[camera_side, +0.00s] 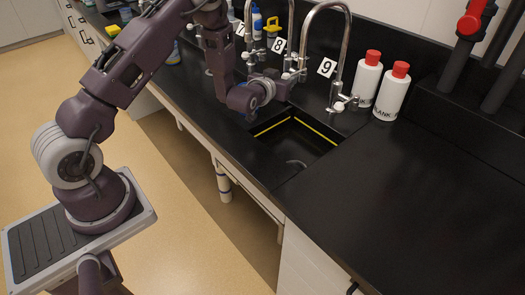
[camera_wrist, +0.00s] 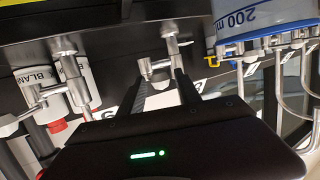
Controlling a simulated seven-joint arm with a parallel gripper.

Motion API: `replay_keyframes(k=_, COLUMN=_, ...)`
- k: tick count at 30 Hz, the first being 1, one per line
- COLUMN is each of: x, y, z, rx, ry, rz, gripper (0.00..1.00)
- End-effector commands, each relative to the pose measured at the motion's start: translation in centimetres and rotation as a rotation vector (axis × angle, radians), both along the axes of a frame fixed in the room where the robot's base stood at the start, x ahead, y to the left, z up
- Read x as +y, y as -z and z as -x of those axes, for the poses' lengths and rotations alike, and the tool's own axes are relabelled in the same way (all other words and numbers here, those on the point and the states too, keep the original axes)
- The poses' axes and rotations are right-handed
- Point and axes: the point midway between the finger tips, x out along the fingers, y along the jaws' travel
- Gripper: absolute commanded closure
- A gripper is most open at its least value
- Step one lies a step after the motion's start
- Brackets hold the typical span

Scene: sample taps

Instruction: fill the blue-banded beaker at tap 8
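The blue-banded beaker (camera_wrist: 262,22) shows at the upper right of the wrist view, cut off by the edge, with "200 ml" on it. In the side view I cannot make it out. Tap 8 is marked by its card (camera_side: 279,45); its spout curves over the sink. My gripper (camera_wrist: 163,76) has its two dark fingers apart, with a metal tap handle (camera_wrist: 156,67) at or between their tips; contact is unclear. In the side view my gripper (camera_side: 284,83) is low beside the taps' bases, its fingers mostly hidden.
Tap 9's card (camera_side: 327,67) and tap 7's card (camera_side: 240,29) flank tap 8. The sink (camera_side: 322,133) has yellow edging. Two white bottles with red caps (camera_side: 367,78) (camera_side: 392,92) stand right of tap 9. The black counter (camera_side: 400,210) is clear at the front right.

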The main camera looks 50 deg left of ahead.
Motion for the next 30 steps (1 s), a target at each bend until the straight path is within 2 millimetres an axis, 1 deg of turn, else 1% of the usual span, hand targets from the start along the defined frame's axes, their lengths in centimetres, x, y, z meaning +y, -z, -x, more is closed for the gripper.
replay_keyframes(k=3, x=0.4, y=0.3, z=-0.9, rx=-0.001, ry=0.000, rz=0.000, gripper=0.60)
replay_keyframes(k=5, x=0.5, y=0.4, z=-1.1, rx=0.001, ry=-0.001, rz=0.000, gripper=0.60)
replay_keyframes(k=14, x=0.6, y=0.4, z=-1.3, rx=0.001, ry=0.000, rz=-0.001, gripper=0.60)
replay_keyframes(k=17, x=0.1, y=0.4, z=-1.4, rx=0.000, ry=0.001, rz=-0.001, gripper=0.60)
replay_keyframes(k=24, x=-1.9, y=0.4, z=-2.0, rx=0.001, ry=0.002, rz=-0.001, gripper=0.60)
replay_keyframes(k=30, x=-1.8, y=0.3, z=-1.9, rx=0.000, ry=0.000, rz=-0.001, gripper=0.60)
